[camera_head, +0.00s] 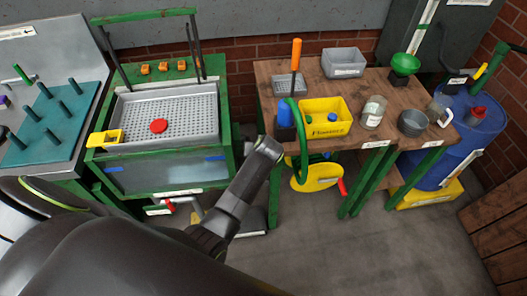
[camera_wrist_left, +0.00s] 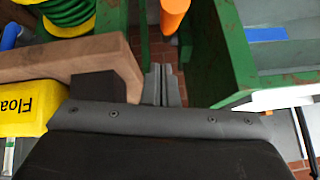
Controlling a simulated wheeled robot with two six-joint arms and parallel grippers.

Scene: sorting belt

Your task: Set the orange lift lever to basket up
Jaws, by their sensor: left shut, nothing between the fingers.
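The orange lever handle (camera_head: 296,54) stands nearly upright at the left of the wooden table in the head view. Its dark shaft runs down behind a blue-topped bottle; its foot is hard to make out. An orange cylinder (camera_wrist_left: 175,12), seemingly the same handle, shows at the top of the left wrist view, beyond my fingertips and apart from them. The grey perforated basket (camera_head: 165,115) sits in the green-framed washer with a red disc on it. My left gripper (camera_head: 268,150) is shut and empty in front of the gap between washer and table; its fingers (camera_wrist_left: 162,82) are together.
A blue drum (camera_head: 465,135) stands at right. The floor in front is clear.

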